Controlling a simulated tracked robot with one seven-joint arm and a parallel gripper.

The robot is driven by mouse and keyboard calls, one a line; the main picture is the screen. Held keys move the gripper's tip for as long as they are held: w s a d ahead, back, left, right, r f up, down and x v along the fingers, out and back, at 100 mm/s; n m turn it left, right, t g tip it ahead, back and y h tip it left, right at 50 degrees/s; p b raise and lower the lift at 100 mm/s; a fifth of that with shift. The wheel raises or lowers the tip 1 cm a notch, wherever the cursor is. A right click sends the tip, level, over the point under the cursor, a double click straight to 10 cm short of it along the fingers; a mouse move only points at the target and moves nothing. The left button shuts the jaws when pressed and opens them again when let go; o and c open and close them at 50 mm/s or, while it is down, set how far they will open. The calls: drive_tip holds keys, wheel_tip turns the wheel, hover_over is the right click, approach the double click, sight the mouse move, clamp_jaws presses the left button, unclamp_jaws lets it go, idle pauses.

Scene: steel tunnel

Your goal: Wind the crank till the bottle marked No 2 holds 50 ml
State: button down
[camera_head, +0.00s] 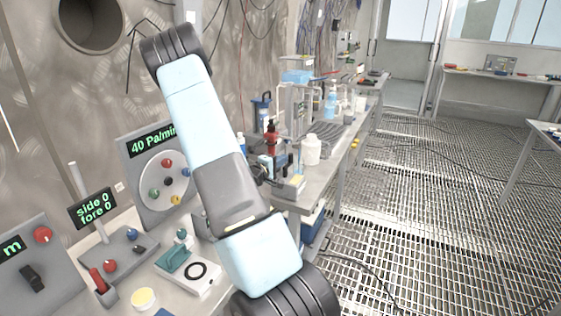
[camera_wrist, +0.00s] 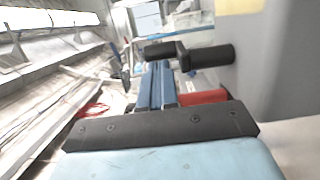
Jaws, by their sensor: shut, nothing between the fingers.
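In the wrist view my gripper (camera_wrist: 158,70) shows as two narrow blue fingers side by side, shut and empty, beyond a dark plate. A black crank-like part (camera_wrist: 187,55) with a thick round grip (camera_wrist: 212,57) lies just past the fingertips, to their right. I cannot tell whether they touch. It stands by a grey surface at the right. No bottle marked No 2 can be made out, and no ml reading shows.
In the head view, panels with knobs stand at the left, one display reading "40 Pa/min" (camera_head: 152,142), another "side 0 fore 0" (camera_head: 93,208). A white bottle (camera_head: 311,150) and a red bottle (camera_head: 271,138) stand on the crowded bench. The grated floor at the right is mostly clear, with cables.

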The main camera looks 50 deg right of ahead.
drive_tip(key=s+a, duration=0.1)
drive_tip(key=a, duration=1.1)
